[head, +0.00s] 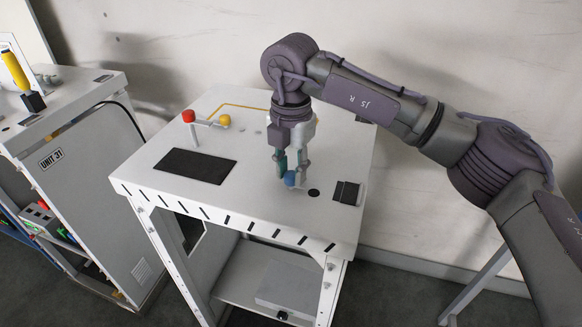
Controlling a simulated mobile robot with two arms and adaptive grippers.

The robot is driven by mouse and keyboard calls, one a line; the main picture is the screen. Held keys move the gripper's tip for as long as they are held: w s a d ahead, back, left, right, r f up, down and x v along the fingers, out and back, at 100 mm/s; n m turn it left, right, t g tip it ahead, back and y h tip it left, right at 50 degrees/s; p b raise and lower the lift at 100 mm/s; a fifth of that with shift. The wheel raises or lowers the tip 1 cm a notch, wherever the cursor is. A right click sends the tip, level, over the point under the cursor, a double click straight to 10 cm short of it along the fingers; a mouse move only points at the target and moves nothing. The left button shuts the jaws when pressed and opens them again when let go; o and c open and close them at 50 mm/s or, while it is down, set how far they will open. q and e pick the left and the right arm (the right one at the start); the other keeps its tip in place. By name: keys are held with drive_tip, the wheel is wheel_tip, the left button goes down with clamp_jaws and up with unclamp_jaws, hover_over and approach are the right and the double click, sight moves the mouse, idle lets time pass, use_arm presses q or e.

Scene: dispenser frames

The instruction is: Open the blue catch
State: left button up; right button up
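The blue catch shows as a blue knob (290,179) on the white top of a bench-like frame (245,205), near its front right part. My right gripper (292,172) points down from above, with its fingers parted and their tips right at the blue knob. The knob shows between and just below the tips, and part of it is hidden. I cannot tell whether the fingers press on it or only stand around it. My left gripper is not in view.
A red knob (188,116) and a yellow knob (224,120) stand at the back left of the top. A black rectangle (195,166) and a small black block (346,193) are also on it. A cabinet marked UNIT 31 (85,170) stands left; a wall is behind.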

clamp_jaws()
drive_tip(key=n+b, duration=0.3)
drive_tip(key=shift+f, duration=0.15)
drive_tip(key=n+b, duration=0.3)
drive_tip(key=n, duration=0.1)
drive_tip(key=shift+n, duration=0.3)
drive_tip(key=n, duration=0.2)
drive_tip(key=n+b, duration=0.1)
drive_tip(key=n, duration=0.1)
drive_tip(key=shift+r+n, duration=0.2)
drive_tip(key=shift+n, duration=0.1)
drive_tip(key=n, duration=0.5)
drive_tip(key=shift+n, duration=0.3)
